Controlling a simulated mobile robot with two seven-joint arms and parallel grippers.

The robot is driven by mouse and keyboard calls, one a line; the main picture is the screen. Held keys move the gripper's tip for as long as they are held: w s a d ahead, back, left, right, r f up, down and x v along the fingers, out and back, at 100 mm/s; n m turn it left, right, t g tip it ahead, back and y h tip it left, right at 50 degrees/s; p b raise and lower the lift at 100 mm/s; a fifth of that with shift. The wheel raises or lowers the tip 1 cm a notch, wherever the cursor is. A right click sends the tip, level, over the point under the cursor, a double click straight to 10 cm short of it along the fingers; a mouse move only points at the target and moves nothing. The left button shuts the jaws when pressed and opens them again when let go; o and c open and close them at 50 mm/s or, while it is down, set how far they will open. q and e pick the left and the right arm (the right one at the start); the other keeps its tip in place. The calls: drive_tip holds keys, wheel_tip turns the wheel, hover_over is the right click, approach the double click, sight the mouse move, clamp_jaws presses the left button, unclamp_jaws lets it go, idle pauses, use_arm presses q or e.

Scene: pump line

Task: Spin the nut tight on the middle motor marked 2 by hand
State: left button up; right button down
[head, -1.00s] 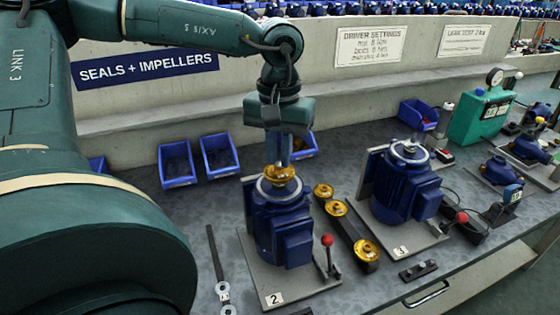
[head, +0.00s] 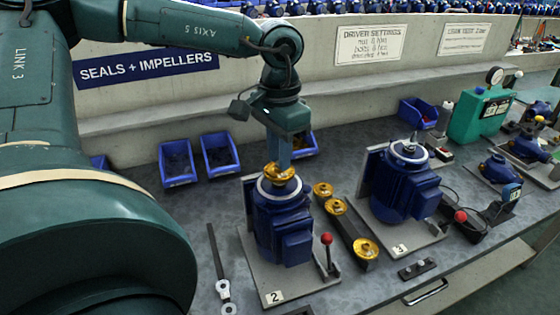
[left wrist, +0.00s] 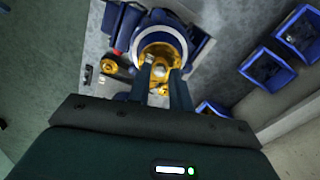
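The middle motor marked 2 (head: 282,222) stands upright on a grey plate with a number 2 tag (head: 274,297). A brass impeller (head: 281,173) sits in the pale ring on its top. My left gripper (head: 278,165) points down over the impeller's centre, hiding the nut in the head view. In the left wrist view, the silver nut (left wrist: 159,71) shows between the two fingertips (left wrist: 160,76) above the impeller (left wrist: 152,51). The fingers appear shut on the nut, with little gap visible. My right gripper is in neither view.
Three brass impellers stand on a dark strip (head: 346,229) right of motor 2. A red-knobbed lever (head: 326,239) rises on its plate. Motor 3 (head: 404,188) stands farther right. Blue bins (head: 177,164) line the wall. A wrench (head: 216,256) lies left of the plate.

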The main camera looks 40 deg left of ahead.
use_arm(q)
drive_tip(key=shift+o, duration=0.4)
drive_tip(key=shift+r, duration=0.1)
drive_tip(key=shift+r+p, duration=1.6)
drive_tip(key=shift+r, duration=0.6)
